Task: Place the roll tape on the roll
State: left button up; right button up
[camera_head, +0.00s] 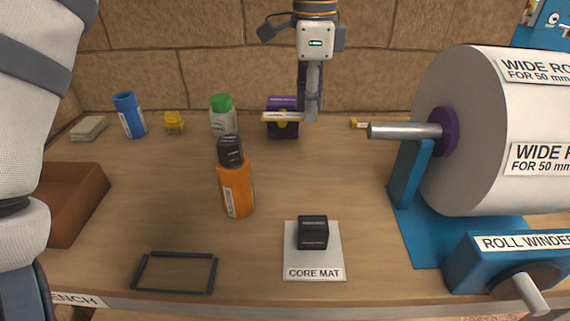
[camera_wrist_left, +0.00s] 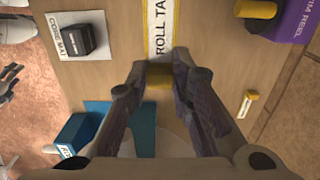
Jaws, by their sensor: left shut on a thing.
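My left gripper (camera_head: 312,118) points down over the back middle of the bench, shut on the yellow end of the roll tape. The roll tape (camera_head: 284,116) is a pale labelled strip, held level above the bench in front of the purple reel. In the left wrist view its "ROLL TA…" strip (camera_wrist_left: 160,30) runs away from my fingers (camera_wrist_left: 158,80), with the yellow end between them. The wide roll (camera_head: 468,140) is a big pale cylinder on the blue roll winder at right, apart from the tape. My right gripper is not seen.
The silver shaft (camera_head: 404,131) juts left from the roll. An orange bottle (camera_head: 237,190) with a black top stands mid-bench. A core mat (camera_head: 315,262) bears a black block (camera_head: 313,232). A black frame (camera_head: 175,272) lies at front left. The purple reel (camera_head: 282,103) stands behind the tape.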

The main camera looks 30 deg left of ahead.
pick_arm(q)
send_over(302, 186)
notch_tip(302, 186, down, 6)
notch_tip(302, 186, down, 10)
jog(key=shift+f+b, duration=0.1)
jog(key=shift+b, duration=0.5)
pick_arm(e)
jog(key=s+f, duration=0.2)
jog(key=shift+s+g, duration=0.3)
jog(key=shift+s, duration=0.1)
pick_arm(q)
jog(key=shift+f, duration=0.15)
jog(key=o, duration=0.7)
jog(key=shift+o, duration=0.2)
